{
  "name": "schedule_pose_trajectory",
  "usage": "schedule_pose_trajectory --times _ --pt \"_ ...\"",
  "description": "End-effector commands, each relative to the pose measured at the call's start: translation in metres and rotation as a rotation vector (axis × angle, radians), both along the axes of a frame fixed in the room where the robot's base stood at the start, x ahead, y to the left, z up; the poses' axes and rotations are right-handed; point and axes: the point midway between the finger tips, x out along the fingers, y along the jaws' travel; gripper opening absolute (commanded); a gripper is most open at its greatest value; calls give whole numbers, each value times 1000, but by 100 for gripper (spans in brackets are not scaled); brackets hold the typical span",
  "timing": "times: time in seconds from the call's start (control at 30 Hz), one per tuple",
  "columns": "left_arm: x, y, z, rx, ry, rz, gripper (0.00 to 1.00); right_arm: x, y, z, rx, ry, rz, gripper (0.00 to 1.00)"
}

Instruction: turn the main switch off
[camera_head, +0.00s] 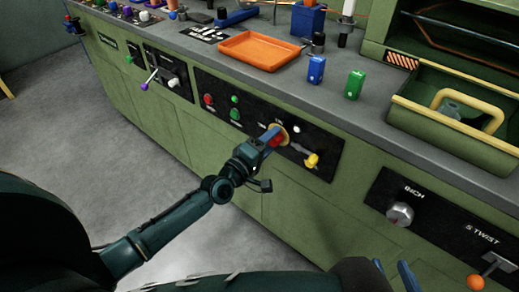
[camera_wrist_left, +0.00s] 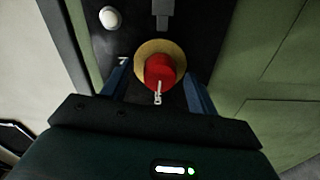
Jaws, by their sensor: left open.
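The main switch is a red knob (camera_head: 279,139) on a round yellow plate (camera_head: 285,129), set in a black panel on the green cabinet front. My left gripper (camera_head: 268,141) is at the switch. In the left wrist view the red knob (camera_wrist_left: 160,71) sits on its yellow plate (camera_wrist_left: 144,48) ahead of the blue fingertips. My left gripper (camera_wrist_left: 157,88) is open, with one finger at each side of the knob. A pale mark on the knob points toward the bottom of that view. My right gripper (camera_head: 408,276) shows only partly at the lower edge; its jaw opening is unclear.
The bench above holds an orange tray (camera_head: 260,50) and a green tote (camera_head: 455,115). Floor at left (camera_head: 70,130) is clear.

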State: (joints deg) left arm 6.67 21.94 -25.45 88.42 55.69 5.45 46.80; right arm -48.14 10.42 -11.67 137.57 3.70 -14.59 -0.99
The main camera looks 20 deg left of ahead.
Motion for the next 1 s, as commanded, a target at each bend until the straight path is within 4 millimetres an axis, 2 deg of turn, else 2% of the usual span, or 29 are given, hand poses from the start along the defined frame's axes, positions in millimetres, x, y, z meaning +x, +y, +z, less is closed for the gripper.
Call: schedule_pose_trajectory --times 0.17,0.3,0.5,0.6,0.77,1.0 --pt "-26 9 0 1 4 -1 59 0 -1 6 7 -4 -4 36" --pt "-57 21 -1 3 4 0 59 -1 -3 11 15 -10 -12 36" --pt "-96 35 0 2 4 -2 59 -3 -3 9 17 5 -12 36" --pt "-109 39 -1 2 4 -1 59 -4 -3 6 16 15 -12 36" --pt "-119 43 0 1 1 -1 59 -3 -1 2 16 23 -10 36" --pt "-121 44 0 0 0 0 59 1 0 5 19 11 -8 36"
